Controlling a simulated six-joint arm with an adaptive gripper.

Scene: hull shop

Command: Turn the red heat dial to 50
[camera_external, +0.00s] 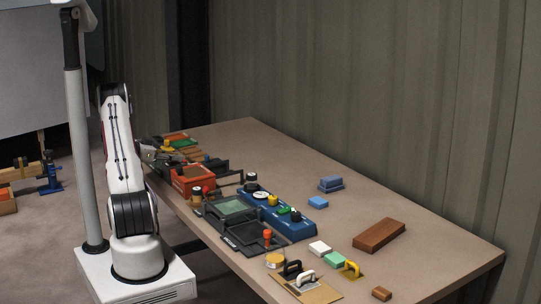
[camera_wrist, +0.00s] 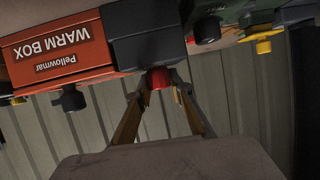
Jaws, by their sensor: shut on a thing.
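The red heat dial (camera_wrist: 158,77) sticks out from the front of a dark grey box (camera_wrist: 150,38) in the wrist view, which sees the scene upside down. My gripper (camera_wrist: 160,91) has one finger on each side of the dial and is shut on it. Any scale or number by the dial is not legible. In the external view my gripper (camera_external: 150,152) is at the far end of the bench's near edge, and the dial is hidden there.
An orange-red box marked "Pellowmar WARM BOX" (camera_wrist: 58,52) with dark knobs stands beside the grey box. On the other side is a green unit with a yellow knob (camera_wrist: 263,47).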

